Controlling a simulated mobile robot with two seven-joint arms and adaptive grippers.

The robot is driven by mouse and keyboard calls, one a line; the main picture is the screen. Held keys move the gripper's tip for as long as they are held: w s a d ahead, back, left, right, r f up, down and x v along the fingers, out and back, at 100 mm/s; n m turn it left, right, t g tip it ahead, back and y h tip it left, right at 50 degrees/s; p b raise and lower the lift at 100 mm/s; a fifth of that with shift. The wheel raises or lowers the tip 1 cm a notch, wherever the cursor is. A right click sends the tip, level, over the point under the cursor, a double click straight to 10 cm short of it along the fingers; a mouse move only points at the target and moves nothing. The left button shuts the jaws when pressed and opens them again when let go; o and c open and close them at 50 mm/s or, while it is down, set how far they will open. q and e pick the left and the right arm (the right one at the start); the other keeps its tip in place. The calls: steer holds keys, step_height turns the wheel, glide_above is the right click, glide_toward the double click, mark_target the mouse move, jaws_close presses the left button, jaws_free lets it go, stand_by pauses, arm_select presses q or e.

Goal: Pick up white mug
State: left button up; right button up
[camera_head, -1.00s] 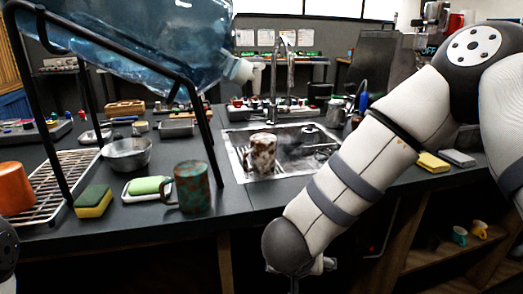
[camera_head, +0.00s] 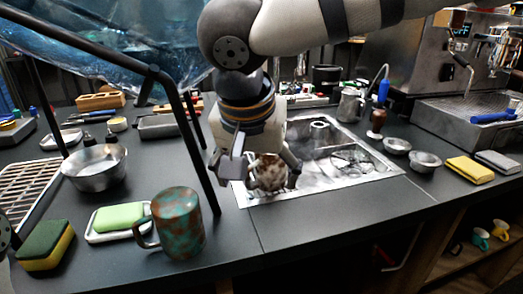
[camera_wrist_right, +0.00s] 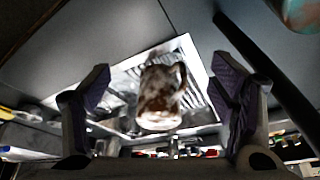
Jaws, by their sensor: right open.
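The white mug (camera_head: 267,172), stained with brown patches, stands at the left part of the sink (camera_head: 345,178). In the right wrist view the mug (camera_wrist_right: 160,97) lies between the two fingers, with a visible gap on either side. My right gripper (camera_head: 262,178) is open, reaching down from above with a finger on each side of the mug in the head view. Its wrist hides the area behind the mug.
A green-brown mug (camera_head: 178,222) stands left of the sink, near a black stand leg (camera_head: 197,150) that rises close to my right gripper. A soap dish (camera_head: 103,236), sponge (camera_head: 45,245) and metal bowl (camera_head: 95,168) lie further left. The counter right of the sink's front is clear.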

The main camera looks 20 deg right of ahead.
mark_target(273, 158)
steer(key=w+d, duration=0.1)
steer(key=w, duration=0.2)
steer(key=w+d, duration=0.2)
steer(key=w, duration=0.1)
steer(key=w+d, duration=0.1)
steer(key=w, duration=0.1)
steer(key=shift+w+d+f, duration=0.1)
steer(key=shift+w+d, duration=0.25)
steer(key=shift+w, duration=0.05)
steer(key=x, duration=0.5)
steer(key=shift+w+d+b, duration=0.1)
steer(key=shift+w+b, duration=0.15)
steer(key=shift+b, duration=0.05)
steer(key=c, duration=1.3)
